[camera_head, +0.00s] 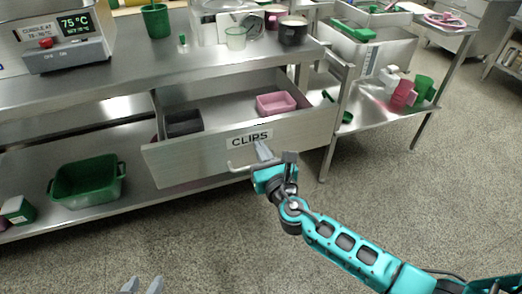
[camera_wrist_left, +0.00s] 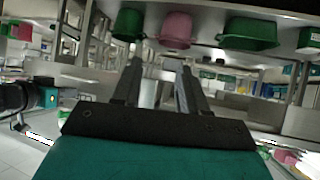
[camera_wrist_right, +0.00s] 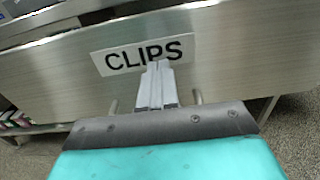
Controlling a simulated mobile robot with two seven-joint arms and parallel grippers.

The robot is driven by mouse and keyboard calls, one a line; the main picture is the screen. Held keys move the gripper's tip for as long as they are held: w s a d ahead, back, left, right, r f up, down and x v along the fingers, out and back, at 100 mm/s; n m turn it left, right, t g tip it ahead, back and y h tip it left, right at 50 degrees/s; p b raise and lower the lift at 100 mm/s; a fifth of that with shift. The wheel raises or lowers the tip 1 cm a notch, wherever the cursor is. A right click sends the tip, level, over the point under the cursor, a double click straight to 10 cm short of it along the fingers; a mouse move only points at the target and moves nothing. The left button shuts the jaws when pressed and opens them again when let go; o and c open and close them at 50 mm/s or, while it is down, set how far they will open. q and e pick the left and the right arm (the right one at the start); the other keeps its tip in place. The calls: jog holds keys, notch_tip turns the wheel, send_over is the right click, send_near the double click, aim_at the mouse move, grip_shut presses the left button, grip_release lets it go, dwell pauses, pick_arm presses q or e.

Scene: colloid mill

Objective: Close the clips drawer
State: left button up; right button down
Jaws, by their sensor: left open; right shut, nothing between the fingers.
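The clips drawer (camera_head: 195,162) is pulled out below the steel counter; its inside shows. Its front carries a "CLIPS" label (camera_head: 249,139) and a bar handle (camera_head: 239,170). In the right wrist view the drawer front (camera_wrist_right: 235,60) and label (camera_wrist_right: 143,55) fill the upper picture. My right gripper (camera_head: 262,150) is shut and empty, its tips at the label's lower edge; I cannot tell whether they touch the front. The handle is mostly hidden behind the fingers there. My left gripper (camera_head: 142,286) shows only its tips at the bottom edge; it is open and empty in its wrist view (camera_wrist_left: 158,75).
A dark grey bin (camera_head: 184,123) and a pink bin (camera_head: 276,103) sit inside the drawer. A green tub (camera_head: 87,182) stands on the lower shelf at left. A side table (camera_head: 385,95) with cups stands at right. The floor in front is clear.

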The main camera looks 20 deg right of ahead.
pick_arm(q)
jog(key=shift+d+r, duration=0.1)
jog(key=shift+d, duration=0.05)
pick_arm(e)
jog(key=shift+w, duration=0.25)
